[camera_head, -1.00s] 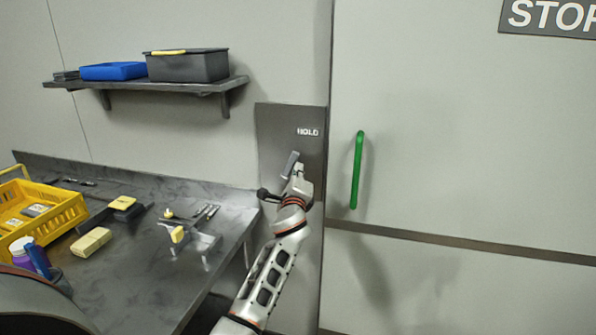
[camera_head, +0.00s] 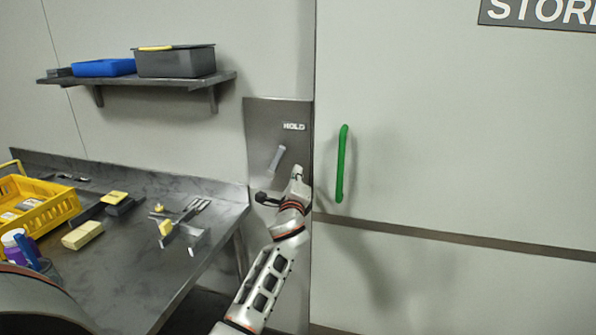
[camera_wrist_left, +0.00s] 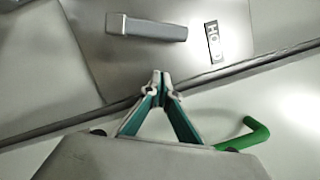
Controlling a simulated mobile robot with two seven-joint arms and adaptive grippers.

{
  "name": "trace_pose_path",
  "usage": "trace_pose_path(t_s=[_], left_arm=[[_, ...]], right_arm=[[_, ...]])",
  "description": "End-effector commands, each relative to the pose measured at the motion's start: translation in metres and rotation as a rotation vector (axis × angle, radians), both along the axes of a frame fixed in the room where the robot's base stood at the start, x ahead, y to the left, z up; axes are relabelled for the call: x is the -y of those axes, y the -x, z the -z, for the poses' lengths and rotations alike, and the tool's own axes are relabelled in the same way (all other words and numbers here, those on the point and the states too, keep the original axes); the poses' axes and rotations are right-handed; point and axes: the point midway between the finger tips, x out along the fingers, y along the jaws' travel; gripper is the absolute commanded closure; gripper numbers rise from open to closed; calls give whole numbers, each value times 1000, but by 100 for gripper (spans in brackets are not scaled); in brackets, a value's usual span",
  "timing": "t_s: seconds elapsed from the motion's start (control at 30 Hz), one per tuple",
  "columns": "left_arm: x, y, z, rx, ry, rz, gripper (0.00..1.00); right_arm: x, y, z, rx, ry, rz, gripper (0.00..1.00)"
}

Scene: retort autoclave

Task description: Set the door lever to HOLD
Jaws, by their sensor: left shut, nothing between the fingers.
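The door lever (camera_head: 277,158) is a short grey bar on a dark metal plate (camera_head: 262,118) left of the door. It tilts up and right, its upper end toward the white HOLD label (camera_head: 294,126). In the left wrist view the lever (camera_wrist_left: 150,27) is fully visible, its free end near the HOLD label (camera_wrist_left: 213,42). My left gripper (camera_head: 298,172) is just right of the lever, apart from it. In its wrist view the left gripper (camera_wrist_left: 160,79) is shut with fingertips together and empty. My right gripper is not in view.
A green door handle (camera_head: 342,163) is to the right on the pale door (camera_head: 450,130). A metal bench (camera_head: 120,270) at left holds a yellow crate (camera_head: 50,217) and tools. A shelf (camera_head: 160,82) with bins hangs above it.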

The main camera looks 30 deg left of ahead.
Motion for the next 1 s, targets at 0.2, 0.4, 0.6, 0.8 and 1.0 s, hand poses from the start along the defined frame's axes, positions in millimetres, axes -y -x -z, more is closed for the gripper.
trace_pose_path(t_s=[0.2, 0.4, 0.6, 0.8, 1.0], left_arm=[[22, 42, 5, -1, 1, 2, 100], [34, 67, 8, -1, 2, 1, 100], [38, 76, 9, -1, 2, 1, 100], [38, 76, 9, -1, 2, 1, 100], [38, 76, 8, -1, 2, 1, 100]], right_arm=[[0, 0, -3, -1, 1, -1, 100], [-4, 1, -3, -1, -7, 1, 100], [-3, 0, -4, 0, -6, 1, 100], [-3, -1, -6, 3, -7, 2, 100], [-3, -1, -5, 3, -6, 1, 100]])
